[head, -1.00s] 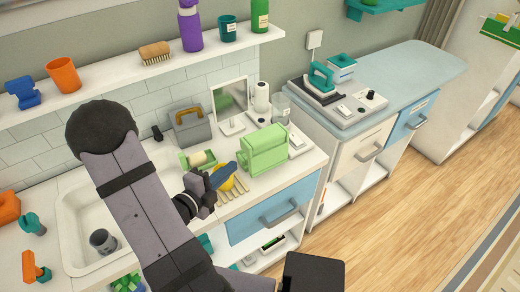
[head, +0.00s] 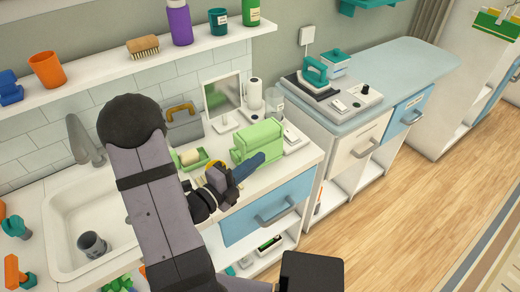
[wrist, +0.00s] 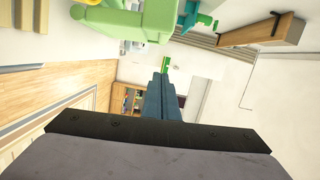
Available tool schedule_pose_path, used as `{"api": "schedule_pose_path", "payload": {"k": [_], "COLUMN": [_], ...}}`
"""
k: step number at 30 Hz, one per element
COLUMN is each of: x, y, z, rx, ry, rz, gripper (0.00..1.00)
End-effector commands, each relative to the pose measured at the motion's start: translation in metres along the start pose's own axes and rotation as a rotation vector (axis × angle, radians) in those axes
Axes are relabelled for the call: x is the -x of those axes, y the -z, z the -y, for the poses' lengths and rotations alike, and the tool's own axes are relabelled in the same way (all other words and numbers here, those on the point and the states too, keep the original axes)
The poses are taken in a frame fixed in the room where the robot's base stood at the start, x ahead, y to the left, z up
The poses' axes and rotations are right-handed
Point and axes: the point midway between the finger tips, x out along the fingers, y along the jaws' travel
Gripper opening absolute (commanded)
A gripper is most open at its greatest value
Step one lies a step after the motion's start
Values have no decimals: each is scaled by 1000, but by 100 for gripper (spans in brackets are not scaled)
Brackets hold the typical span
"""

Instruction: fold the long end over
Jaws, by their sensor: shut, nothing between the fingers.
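My gripper (head: 256,163) is shut and empty, its blue-grey fingers together and pointing right in the head view. It is in front of the lower part of a light green boxy thing (head: 258,138) on the white counter; I cannot tell whether they touch. In the wrist view the shut fingers (wrist: 164,88) point away, with the green thing (wrist: 135,20) above them. A yellow thing (head: 212,168) shows partly behind my gripper. I cannot make out which thing has the long end.
A green tray with a cream roll (head: 190,157), a grey toolbox (head: 182,128) and a framed panel (head: 222,100) stand behind. A white sink (head: 62,222) is left. A blue drawer (head: 268,207) is below the counter. An ironing top (head: 405,70) is right.

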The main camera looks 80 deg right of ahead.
Motion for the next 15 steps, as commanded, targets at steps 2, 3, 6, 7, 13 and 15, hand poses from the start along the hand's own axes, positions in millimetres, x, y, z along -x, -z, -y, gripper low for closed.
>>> {"api": "schedule_pose_path", "payload": {"k": [2,3,6,7,13,15], "x": [-12,-18,-32,-37,-55,-56], "y": [1,1,2,2,-12,-20], "z": [-5,-4,-1,2,3,3], "rx": [-6,-6,-1,1,2,2], "ry": [0,1,1,-1,0,0], "rz": [-6,-6,-5,-5,4,3], "gripper": [0,0,0,0,0,0]}}
